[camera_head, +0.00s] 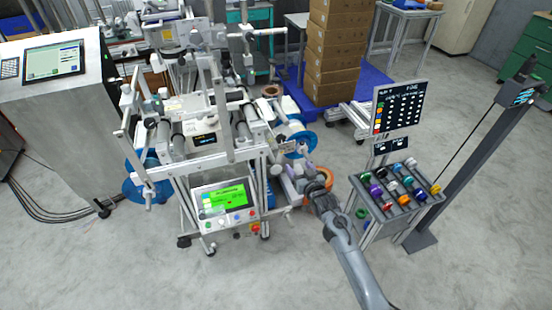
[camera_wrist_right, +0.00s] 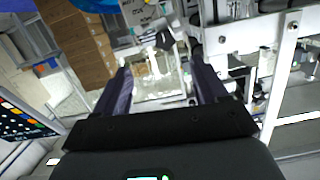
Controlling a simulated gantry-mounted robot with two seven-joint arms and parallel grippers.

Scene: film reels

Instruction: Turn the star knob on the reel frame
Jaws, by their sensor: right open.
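The reel frame (camera_head: 190,165) is a pale metal machine with rollers, blue reels and a green-lit screen, left of centre in the head view. My right gripper (camera_head: 313,188) is beside its lower right side, near an orange ring. In the right wrist view my right gripper (camera_wrist_right: 162,82) has its two dark fingers wide apart with nothing between them. A small dark knob (camera_wrist_right: 165,40), which looks like the star knob, shows beyond the fingertips, apart from them. I cannot make out the star knob in the head view. My left gripper is not in view.
A rack of coloured rolls (camera_head: 392,190) and a small display (camera_head: 397,108) stand to the right of my right arm. Stacked cardboard boxes (camera_head: 333,50) stand behind on a blue pallet (camera_head: 375,88). A console (camera_head: 60,130) stands at the left. Grey floor is clear in front.

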